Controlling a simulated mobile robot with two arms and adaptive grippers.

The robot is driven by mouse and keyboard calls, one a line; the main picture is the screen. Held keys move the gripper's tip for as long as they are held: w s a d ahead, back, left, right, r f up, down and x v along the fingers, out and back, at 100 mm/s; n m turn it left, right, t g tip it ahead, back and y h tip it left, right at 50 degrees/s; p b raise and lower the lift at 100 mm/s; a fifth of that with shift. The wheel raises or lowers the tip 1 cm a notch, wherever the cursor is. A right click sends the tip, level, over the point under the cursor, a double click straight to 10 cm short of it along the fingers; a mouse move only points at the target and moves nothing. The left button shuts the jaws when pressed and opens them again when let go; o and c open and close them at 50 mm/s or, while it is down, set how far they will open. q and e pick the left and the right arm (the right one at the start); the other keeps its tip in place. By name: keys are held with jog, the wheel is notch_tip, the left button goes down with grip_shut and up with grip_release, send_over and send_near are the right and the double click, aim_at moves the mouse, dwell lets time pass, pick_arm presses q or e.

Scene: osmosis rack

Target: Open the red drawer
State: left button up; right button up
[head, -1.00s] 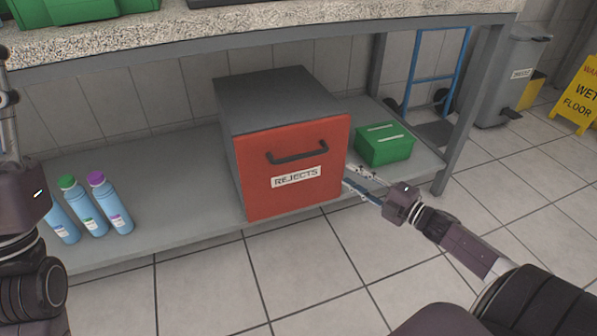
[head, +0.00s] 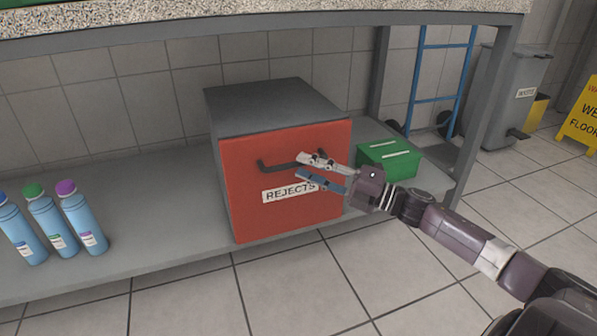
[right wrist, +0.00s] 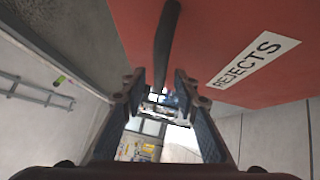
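The red drawer (head: 245,180) has a "REJECTS" label and a dark bar handle (head: 268,166) across its front. Its front sits close against the grey cabinet (head: 270,103), so it looks closed. My right gripper (head: 300,165) is at the drawer front, its fingers over the handle's right half and partly hiding the handle and label. In the right wrist view the two fingers (right wrist: 158,82) stand apart, and the dark handle (right wrist: 164,45) runs down into the space between them. I cannot tell whether either finger touches it. My left gripper is not in view.
A green box (head: 392,158) stands on the shelf right of the cabinet, behind my right arm. Several blue bottles (head: 80,218) stand at the shelf's left. A table leg (head: 483,110) rises at the right. The tiled floor in front is clear.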

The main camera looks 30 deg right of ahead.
aim_at(274, 157)
jog(key=shift+b+x, duration=0.5)
jog(key=shift+x, duration=0.85)
grip_shut()
